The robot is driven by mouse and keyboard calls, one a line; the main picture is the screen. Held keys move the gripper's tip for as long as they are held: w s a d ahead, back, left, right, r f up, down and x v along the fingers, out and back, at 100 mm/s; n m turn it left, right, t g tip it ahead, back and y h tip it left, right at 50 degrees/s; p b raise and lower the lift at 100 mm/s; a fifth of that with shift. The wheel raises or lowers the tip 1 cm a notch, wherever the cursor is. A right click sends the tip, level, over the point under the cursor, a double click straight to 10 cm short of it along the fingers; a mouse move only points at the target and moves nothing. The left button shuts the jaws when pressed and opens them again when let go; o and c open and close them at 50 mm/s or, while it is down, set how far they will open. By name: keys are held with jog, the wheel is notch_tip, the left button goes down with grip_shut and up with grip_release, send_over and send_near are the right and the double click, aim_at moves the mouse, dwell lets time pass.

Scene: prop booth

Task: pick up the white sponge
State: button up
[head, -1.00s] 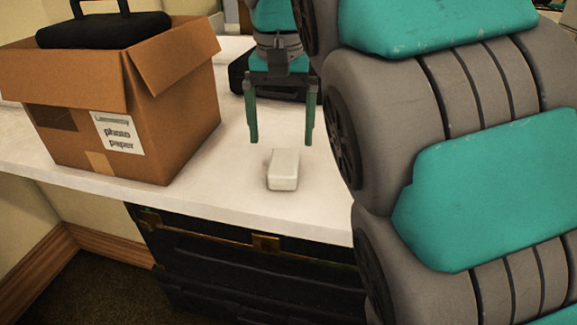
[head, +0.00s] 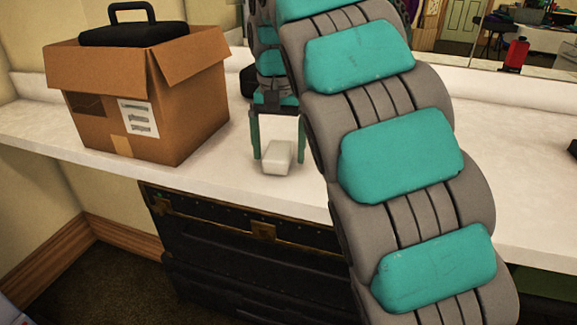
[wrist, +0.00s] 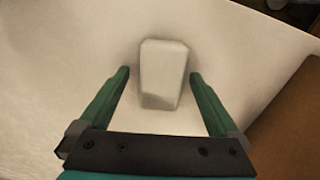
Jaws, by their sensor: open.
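The white sponge (head: 277,158) is a small pale block lying on the white counter (head: 232,178) near its front edge. My gripper (head: 277,157) is open and points down over the sponge, with one green finger on each side of it in the head view. In the wrist view the sponge (wrist: 163,72) lies between and slightly beyond the fingertips of my gripper (wrist: 160,75). Gaps show between the sponge and both fingers, so nothing is held. I cannot tell the exact height of the fingertips above the counter.
A cardboard box (head: 188,110) with a black case (head: 133,33) on top stands on the counter left of my gripper. A dark trunk (head: 235,245) stands under the counter. A black object (head: 247,82) sits behind my gripper. The counter on the right is mostly clear.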

aim_at(277, 150)
jog(key=shift+f, duration=0.35)
jog(key=shift+r, duration=0.1)
jog(key=c, duration=1.4)
jog(key=shift+c, duration=0.2)
jog(key=shift+r, duration=0.1)
jog(key=shift+w+r, duration=0.1)
jog(key=shift+r, duration=0.6)
jog(key=shift+a+r, duration=0.2)
jog(key=shift+r, duration=0.35)
jog(key=shift+r+p, duration=0.45)
jog(key=shift+p, duration=0.15)
